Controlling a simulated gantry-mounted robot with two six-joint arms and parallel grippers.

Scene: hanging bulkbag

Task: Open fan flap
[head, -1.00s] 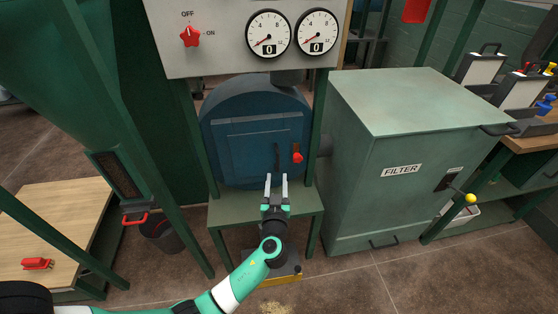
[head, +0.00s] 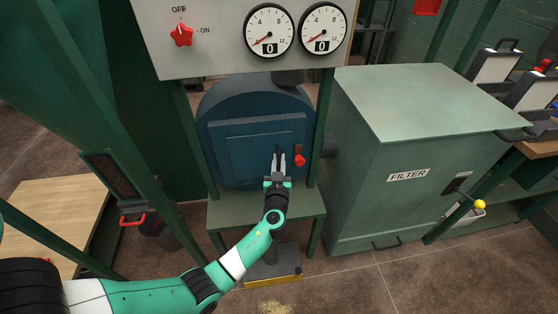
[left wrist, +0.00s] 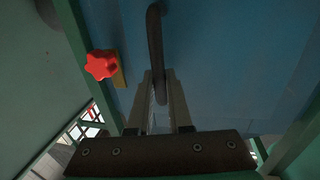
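The fan flap (head: 245,150) is a rectangular blue panel on the front of the round blue fan housing; it looks closed. Its dark upright handle (head: 277,149) is near the panel's right side and also shows as a curved bar in the left wrist view (left wrist: 155,45). A red star-shaped knob (head: 300,160) sits right of the handle; in the left wrist view the knob (left wrist: 101,64) is at the left. My left gripper (head: 279,158) has its fingers close together on both sides of the handle's lower part and looks shut on it. My right gripper is not in view.
A green stand (head: 270,206) is under the fan housing, with green posts on both sides. The green filter box (head: 350,190) stands close on the right. A grey gauge panel (head: 215,45) with a red switch (head: 181,35) hangs above.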

